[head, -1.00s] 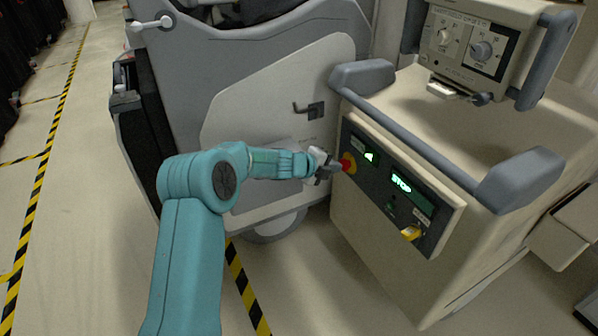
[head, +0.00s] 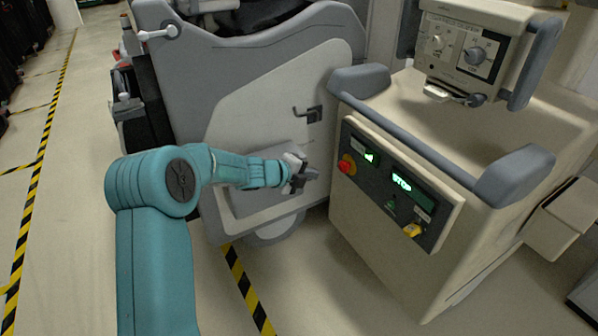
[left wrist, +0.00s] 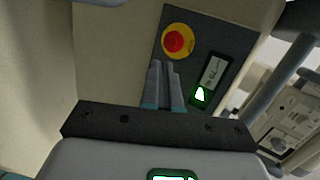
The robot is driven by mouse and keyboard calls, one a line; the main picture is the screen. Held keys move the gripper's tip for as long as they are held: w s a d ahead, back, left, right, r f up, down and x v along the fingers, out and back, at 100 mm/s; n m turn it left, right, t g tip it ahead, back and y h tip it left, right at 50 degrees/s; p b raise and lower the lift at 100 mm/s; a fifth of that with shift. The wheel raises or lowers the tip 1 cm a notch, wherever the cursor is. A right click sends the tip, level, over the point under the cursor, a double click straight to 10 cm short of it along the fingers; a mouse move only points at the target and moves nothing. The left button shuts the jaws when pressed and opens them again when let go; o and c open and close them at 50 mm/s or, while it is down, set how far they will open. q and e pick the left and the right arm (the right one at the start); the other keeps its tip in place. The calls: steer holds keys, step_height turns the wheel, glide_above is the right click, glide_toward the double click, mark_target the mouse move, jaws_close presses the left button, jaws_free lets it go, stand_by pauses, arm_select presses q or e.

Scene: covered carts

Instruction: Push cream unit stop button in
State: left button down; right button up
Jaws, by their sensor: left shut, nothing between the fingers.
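The cream unit (head: 385,265) stands at the right in the head view. Its dark control panel (head: 378,196) carries a red stop button (head: 345,167) on a yellow surround at the left end. The button also shows in the left wrist view (left wrist: 175,41), above the fingertips. My left gripper (head: 312,174) is shut and empty, to the left of the button, with a visible gap between them. In the left wrist view its closed fingers (left wrist: 165,68) point toward the button. The right gripper is not in view.
A grey cart (head: 250,100) stands close behind my left arm.

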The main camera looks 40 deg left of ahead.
arm_select(q)
steer(key=v, duration=0.3)
steer(key=shift+s+r, duration=0.15)
steer(key=shift+s, duration=0.1)
